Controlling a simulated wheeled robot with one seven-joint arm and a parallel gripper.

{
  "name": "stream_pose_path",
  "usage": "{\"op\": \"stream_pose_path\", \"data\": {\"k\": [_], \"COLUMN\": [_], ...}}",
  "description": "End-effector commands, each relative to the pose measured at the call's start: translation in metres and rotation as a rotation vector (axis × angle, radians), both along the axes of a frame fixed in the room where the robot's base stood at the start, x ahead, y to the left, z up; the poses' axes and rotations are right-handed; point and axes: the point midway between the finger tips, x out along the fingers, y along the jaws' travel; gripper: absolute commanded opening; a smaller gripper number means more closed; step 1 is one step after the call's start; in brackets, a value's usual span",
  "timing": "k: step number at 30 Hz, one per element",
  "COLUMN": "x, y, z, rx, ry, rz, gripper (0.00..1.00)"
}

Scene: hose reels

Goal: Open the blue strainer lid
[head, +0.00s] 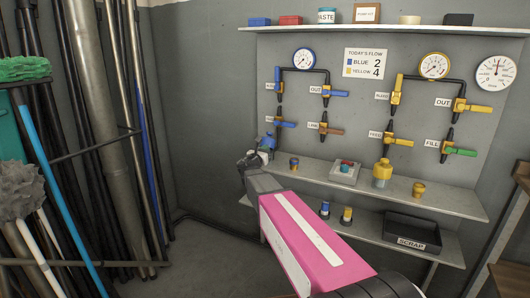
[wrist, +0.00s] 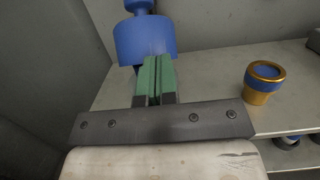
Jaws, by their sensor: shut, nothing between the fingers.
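The blue strainer (head: 267,143) stands at the left end of the upper shelf, partly hidden by my gripper in the head view. In the wrist view its broad blue body (wrist: 145,38) is straight ahead, with a narrower blue piece on top cut off by the frame edge. I cannot tell whether its lid is open. My gripper (head: 257,157) is beside the strainer. Its green fingers (wrist: 154,72) are pressed together, empty, and overlap the lower edge of the blue body in the wrist view. Whether they touch it is unclear.
Further right are a grey box with buttons (head: 345,172) and a yellow strainer (head: 382,173). Valves and gauges line the wall above. Poles (head: 100,110) stand at the left.

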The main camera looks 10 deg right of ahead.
Motion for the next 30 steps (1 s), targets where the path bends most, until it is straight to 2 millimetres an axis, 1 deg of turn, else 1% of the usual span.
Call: {"op": "stream_pose_path", "data": {"k": [5, 19, 30], "x": [0.001, 0.005, 0.008], "y": [-0.001, -0.003, -0.005], "z": [0.006, 0.013, 0.019], "rx": [0.047, 0.167, 0.166], "ry": [0.062, 0.227, 0.229], "rz": [0.0, 0.0, 0.0], "gripper": [0.0, 0.0, 0.0]}}
